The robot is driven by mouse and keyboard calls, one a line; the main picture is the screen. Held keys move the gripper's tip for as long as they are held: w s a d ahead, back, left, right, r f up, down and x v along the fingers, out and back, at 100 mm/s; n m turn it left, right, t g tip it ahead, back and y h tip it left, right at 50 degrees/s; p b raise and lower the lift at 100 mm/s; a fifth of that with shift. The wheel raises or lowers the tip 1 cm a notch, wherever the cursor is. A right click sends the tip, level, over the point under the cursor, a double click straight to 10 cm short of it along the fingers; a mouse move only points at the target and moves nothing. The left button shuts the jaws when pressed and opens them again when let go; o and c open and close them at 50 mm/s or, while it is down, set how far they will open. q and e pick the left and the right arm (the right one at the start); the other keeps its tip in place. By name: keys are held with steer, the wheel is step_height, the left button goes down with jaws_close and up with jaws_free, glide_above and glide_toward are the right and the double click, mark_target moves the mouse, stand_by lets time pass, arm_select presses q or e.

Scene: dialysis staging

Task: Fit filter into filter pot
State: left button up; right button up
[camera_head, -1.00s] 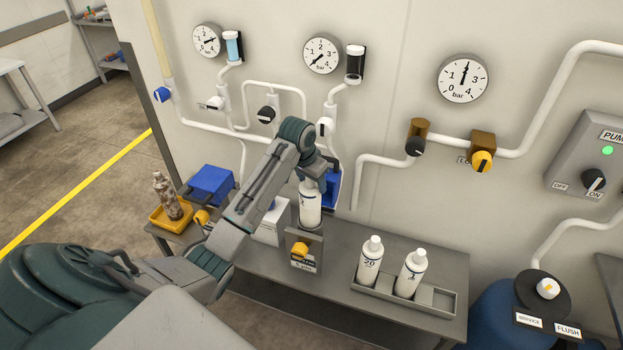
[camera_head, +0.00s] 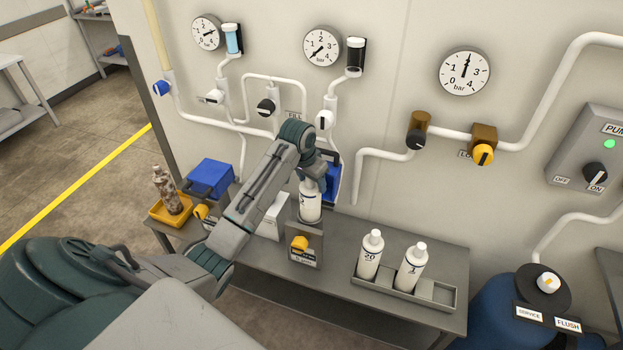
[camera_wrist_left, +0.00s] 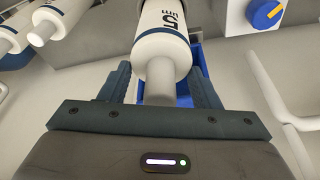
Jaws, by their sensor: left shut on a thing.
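My left gripper (camera_head: 313,178) points down and is shut on a white filter (camera_head: 310,204) by its narrow top. The filter is upright, with its lower part at the grey filter pot (camera_head: 303,243), which has a yellow knob and a label on its front. How deep the filter sits in the pot cannot be told. In the left wrist view the filter (camera_wrist_left: 163,45) with a dark band and the number 5 lies between the two fingers (camera_wrist_left: 160,92). My right gripper does not show.
Two white filters, marked 20 (camera_head: 369,255) and 1 (camera_head: 411,267), stand in a grey rack (camera_head: 431,291) on the right of the bench. A blue box (camera_head: 210,180) and a yellow tray (camera_head: 157,213) with a dirty filter (camera_head: 166,190) are at the left. Pipes and gauges line the wall behind.

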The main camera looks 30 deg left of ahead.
mark_target(306, 190)
arm_select(q)
steer(key=shift+f+b, duration=1.7)
steer(key=shift+f, duration=4)
steer(key=o, duration=1.6)
steer(key=b+v, duration=0.2)
steer(key=v, duration=0.8)
steer(key=shift+b, duration=0.4)
steer(key=shift+s+r, duration=0.15)
steer(key=shift+r, duration=0.25)
